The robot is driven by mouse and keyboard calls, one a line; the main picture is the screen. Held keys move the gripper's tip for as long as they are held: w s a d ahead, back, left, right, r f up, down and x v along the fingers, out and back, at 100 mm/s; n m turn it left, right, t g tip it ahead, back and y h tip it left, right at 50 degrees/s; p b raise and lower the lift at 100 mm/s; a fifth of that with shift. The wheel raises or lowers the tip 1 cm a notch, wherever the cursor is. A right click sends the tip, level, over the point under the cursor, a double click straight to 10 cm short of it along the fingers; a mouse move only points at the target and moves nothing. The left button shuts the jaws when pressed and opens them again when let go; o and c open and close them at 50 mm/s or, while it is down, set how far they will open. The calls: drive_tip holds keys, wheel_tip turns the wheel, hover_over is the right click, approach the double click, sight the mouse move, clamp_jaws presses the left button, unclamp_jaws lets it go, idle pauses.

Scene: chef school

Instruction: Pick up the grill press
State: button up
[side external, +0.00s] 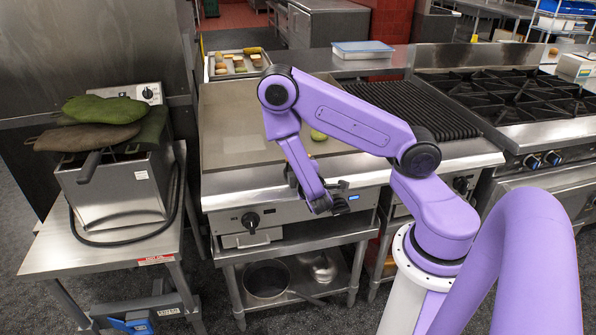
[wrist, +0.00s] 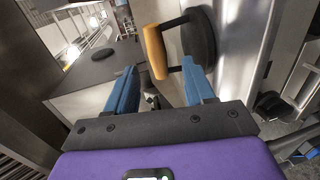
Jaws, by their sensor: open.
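The grill press has a wooden handle (wrist: 155,51) and a dark round plate (wrist: 200,40), seen in the wrist view near the top centre. My gripper (wrist: 159,67) has two blue fingers spread apart with nothing held between them. The handle lies just beyond the fingertips, roughly in line with the gap. The right fingertip appears close to the handle's post and plate; I cannot tell whether it touches. In the side external view, my purple arm hides the press, and my gripper is low at the griddle's front edge.
The flat griddle (side external: 228,125) has a small green item (side external: 318,135) on it. A tray of food pieces (side external: 238,64) stands behind it. A ribbed grill (side external: 415,103) is to the right, a fryer (side external: 117,190) with green mitts (side external: 103,109) to the left.

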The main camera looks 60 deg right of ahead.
drive_tip(key=shift+x, duration=2.9)
drive_tip(key=shift+w+a+r, duration=0.1)
drive_tip(key=shift+w+a, duration=0.05)
drive_tip(key=shift+a, duration=0.05)
drive_tip(key=shift+c, duration=0.3)
clamp_jaws()
